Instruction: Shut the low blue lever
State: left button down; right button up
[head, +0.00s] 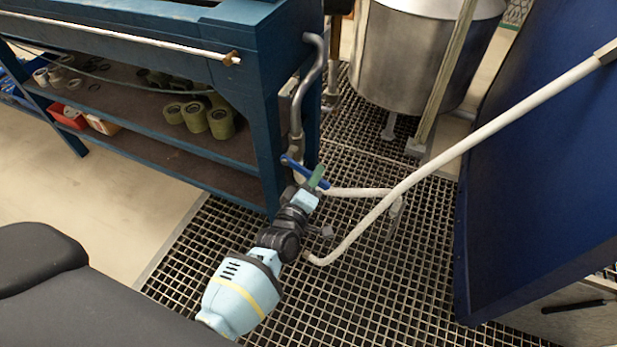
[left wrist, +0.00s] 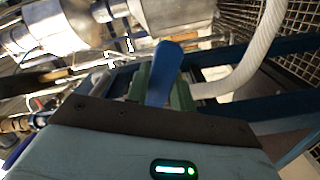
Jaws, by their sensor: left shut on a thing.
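The low blue lever (head: 294,164) sits on a metal pipe at the right end of the blue bench, low above the grating. My left gripper (head: 319,179) is at the lever, its green fingers on the lever's right part. In the left wrist view the blue lever (left wrist: 166,72) stands between the two green fingers of my left gripper (left wrist: 163,95), which is shut on it. The valve body under the lever is partly hidden in the head view. My right gripper is not in view.
A steel tank (head: 410,60) stands behind. The blue bench (head: 262,90) is close on the left, with rolls (head: 205,118) on its shelf. Open grating (head: 370,270) lies in front.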

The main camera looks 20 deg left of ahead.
pick_arm(q)
jog(key=r+n, duration=0.1)
jog(key=n, duration=0.1)
jog(key=shift+d+r+n+p, duration=0.3)
jog(key=shift+r+p, duration=0.1)
jog(key=shift+d+r+n, duration=0.1)
jog(key=shift+r+n, duration=0.45)
jog(key=shift+n, duration=0.25)
jog(key=shift+r+n+p, duration=0.25)
jog(key=shift+n+p, duration=0.15)
jog(key=shift+n, duration=0.1)
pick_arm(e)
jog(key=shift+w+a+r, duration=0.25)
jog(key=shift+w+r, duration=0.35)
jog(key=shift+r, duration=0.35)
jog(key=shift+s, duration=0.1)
pick_arm(q)
jog(key=c, duration=1.2)
grip_release()
jog(key=shift+r, duration=0.1)
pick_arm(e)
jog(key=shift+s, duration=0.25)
pick_arm(q)
jog(key=shift+s, duration=0.15)
